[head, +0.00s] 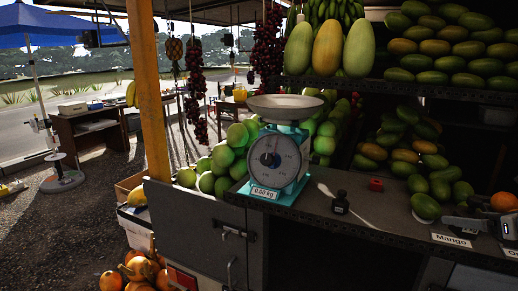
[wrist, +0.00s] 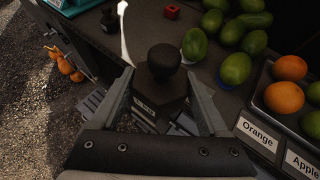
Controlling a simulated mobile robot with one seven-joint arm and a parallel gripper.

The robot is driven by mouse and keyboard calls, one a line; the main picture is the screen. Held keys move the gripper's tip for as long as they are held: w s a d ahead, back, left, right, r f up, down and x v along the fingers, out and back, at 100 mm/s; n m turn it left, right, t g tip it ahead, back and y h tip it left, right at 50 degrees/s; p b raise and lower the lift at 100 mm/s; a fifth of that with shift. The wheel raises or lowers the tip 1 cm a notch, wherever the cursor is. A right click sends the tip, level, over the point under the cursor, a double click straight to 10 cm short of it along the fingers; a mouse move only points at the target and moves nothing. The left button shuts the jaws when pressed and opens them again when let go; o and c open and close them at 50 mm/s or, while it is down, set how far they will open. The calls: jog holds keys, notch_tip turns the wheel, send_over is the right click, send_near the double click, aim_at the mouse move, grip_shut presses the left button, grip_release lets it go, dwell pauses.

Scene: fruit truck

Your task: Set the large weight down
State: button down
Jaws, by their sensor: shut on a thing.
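The large weight (wrist: 160,88) is a dark block with angled sides and a round knob on top. In the wrist view it sits between the two fingers of my gripper (wrist: 159,78), which is shut on it. It is upright, and a pale label shows on its near side. I cannot tell whether its base touches the counter. In the head view my gripper (head: 478,224) shows only in part at the right edge, and I cannot make out the weight there. A smaller black weight (head: 340,203) stands on the counter (head: 310,205), right of the scale.
A teal scale (head: 279,160) reading 0.00 kg stands at the counter's left end. A red cube (head: 376,184) lies behind the small weight. Mangoes (wrist: 236,68) and a tray of oranges (wrist: 284,98) lie close on the right.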

jog(key=w+a+f+n+y, duration=0.1)
jog(key=w+a+f, duration=0.1)
jog(key=w+a, duration=0.5)
jog(key=w+a+f+n+y, duration=0.15)
jog(key=w+a, duration=0.35)
jog(key=a, duration=0.5)
jog(key=a+f, duration=0.4)
jog(key=a, duration=0.4)
jog(key=a+f, duration=0.5)
jog(key=a, duration=0.4)
jog(key=shift+w+a+f, duration=0.25)
jog(key=shift+f, duration=0.05)
jog(key=shift+s+y, duration=0.15)
jog(key=shift+y, duration=0.1)
